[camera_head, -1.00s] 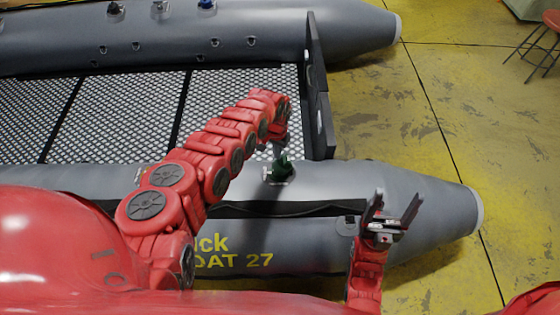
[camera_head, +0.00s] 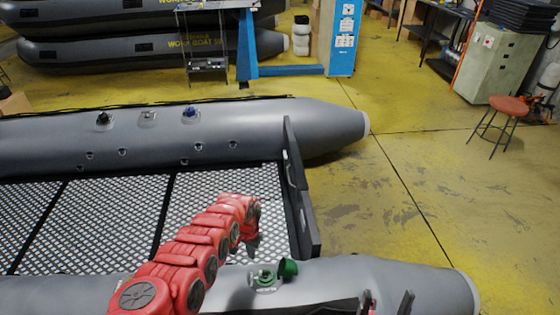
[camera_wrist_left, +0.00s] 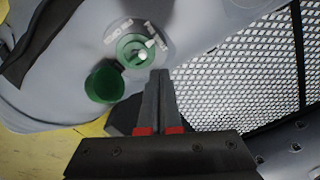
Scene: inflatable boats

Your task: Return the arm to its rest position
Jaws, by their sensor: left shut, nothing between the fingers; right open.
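My left arm reaches over the near grey tube of the inflatable boat (camera_head: 350,283). My left gripper (camera_head: 252,248) points down just beyond a green valve (camera_head: 265,278). In the left wrist view the gripper (camera_wrist_left: 160,80) is shut with nothing between its fingers, and its tips lie beside the valve (camera_wrist_left: 138,52). The round green cap (camera_wrist_left: 104,85) hangs open to one side of the valve; it also shows in the head view (camera_head: 288,268). My right gripper (camera_head: 388,302) is open and empty at the bottom edge, partly cut off.
The boat's meshed floor (camera_head: 215,185) and dark transom board (camera_head: 300,195) lie beyond the near tube. The far tube (camera_head: 210,130) carries small valves. A red stool (camera_head: 508,106) and a blue post (camera_head: 342,35) stand further back.

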